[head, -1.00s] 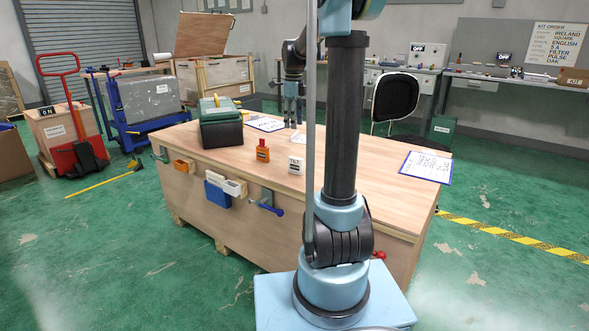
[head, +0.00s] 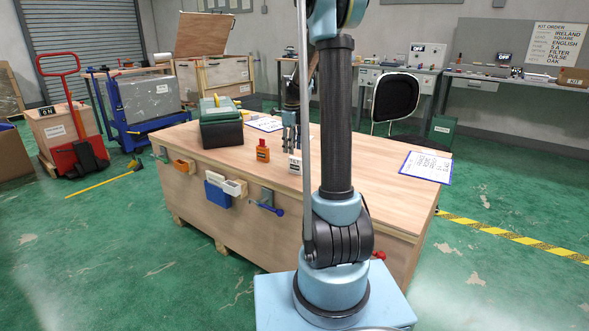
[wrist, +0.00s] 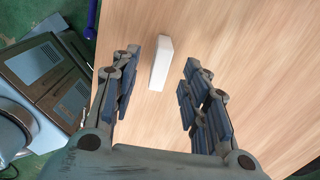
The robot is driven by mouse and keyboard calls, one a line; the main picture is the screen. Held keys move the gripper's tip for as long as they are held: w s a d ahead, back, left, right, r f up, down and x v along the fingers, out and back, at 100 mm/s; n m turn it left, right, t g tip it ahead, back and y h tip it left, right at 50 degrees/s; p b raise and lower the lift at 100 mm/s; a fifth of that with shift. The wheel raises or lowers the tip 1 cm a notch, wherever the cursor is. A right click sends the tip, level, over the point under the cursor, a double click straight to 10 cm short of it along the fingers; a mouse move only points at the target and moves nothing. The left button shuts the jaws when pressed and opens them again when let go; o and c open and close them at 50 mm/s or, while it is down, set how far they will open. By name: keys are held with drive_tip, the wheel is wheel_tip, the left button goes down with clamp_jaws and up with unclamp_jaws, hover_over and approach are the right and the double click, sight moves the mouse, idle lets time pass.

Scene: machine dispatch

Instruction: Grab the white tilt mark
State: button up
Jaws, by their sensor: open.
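The white tilt mark (head: 295,164) is a small upright white block with dark print on its front, standing on the wooden crate top (head: 370,180). In the wrist view the white tilt mark (wrist: 161,60) shows as a plain pale block between and slightly beyond the fingertips, nearer the left finger. My gripper (head: 290,147) is above and just behind it in the head view. The wrist view shows my gripper (wrist: 158,78) open and empty, with a finger on each side and a gap to the block. My arm column hides part of the crate top.
An orange bottle (head: 263,151) stands left of the tilt mark. A dark green case (head: 221,125) is farther left. Papers lie on clipboards at the back (head: 265,124) and right (head: 426,166). Small bins (head: 233,188) hang on the crate's front. The crate top's right half is mostly clear.

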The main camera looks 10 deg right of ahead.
sight(293, 157)
drive_tip(key=shift+w+d+f, duration=0.1)
drive_tip(key=shift+f, duration=1.45)
drive_tip(key=shift+d+f, duration=0.1)
drive_tip(key=shift+f, duration=1.45)
clamp_jaws()
